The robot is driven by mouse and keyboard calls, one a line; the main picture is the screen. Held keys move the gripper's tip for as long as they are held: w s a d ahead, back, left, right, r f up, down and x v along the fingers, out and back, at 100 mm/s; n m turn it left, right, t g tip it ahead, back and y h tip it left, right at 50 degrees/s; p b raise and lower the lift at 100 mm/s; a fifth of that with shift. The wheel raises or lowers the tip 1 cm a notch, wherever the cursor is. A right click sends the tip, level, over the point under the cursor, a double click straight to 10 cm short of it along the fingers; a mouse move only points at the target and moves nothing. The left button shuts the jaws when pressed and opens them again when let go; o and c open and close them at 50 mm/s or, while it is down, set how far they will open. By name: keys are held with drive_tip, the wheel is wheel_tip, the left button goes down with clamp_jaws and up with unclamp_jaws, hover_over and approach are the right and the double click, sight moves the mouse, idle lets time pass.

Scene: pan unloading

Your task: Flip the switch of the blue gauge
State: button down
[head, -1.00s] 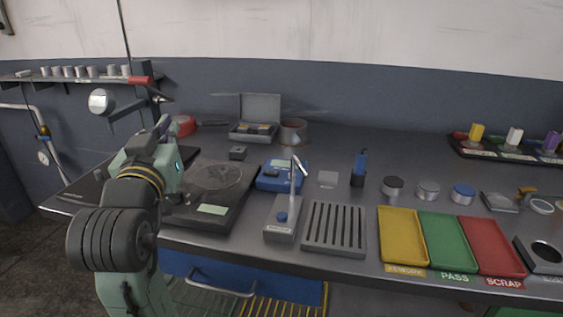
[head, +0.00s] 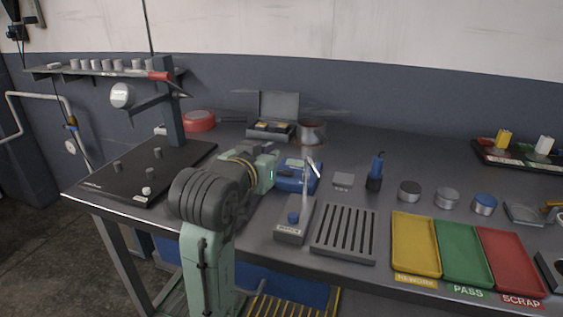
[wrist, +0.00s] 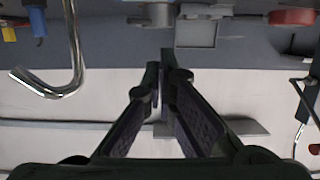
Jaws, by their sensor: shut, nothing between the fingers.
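The blue gauge (head: 296,185) sits on the grey workbench, just right of my arm in the head view, and my arm hides part of it. Its switch cannot be made out. In the head view my wrist is beside the gauge on its left, and my fingers are hidden behind the arm. In the wrist view my gripper (wrist: 164,68) shows with its two dark fingers together at the tips and nothing between them. The wrist picture is upside down and does not show the gauge clearly.
A grey stand (head: 293,225) with a bent chrome tube (wrist: 76,55) is close to the gauge and gripper. A slotted grey block (head: 345,233) and yellow tray (head: 415,243) are to the right. A red pan (head: 199,121) and open grey case (head: 279,104) are behind.

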drive_tip(key=p, duration=0.2)
hover_over(285, 172)
drive_tip(key=s, duration=0.1)
drive_tip(key=shift+a+f, duration=0.4)
drive_tip(key=shift+f, duration=0.45)
wheel_tip(285, 172, down, 3)
drive_tip(key=shift+s+r, duration=0.15)
drive_tip(key=shift+f, duration=0.7)
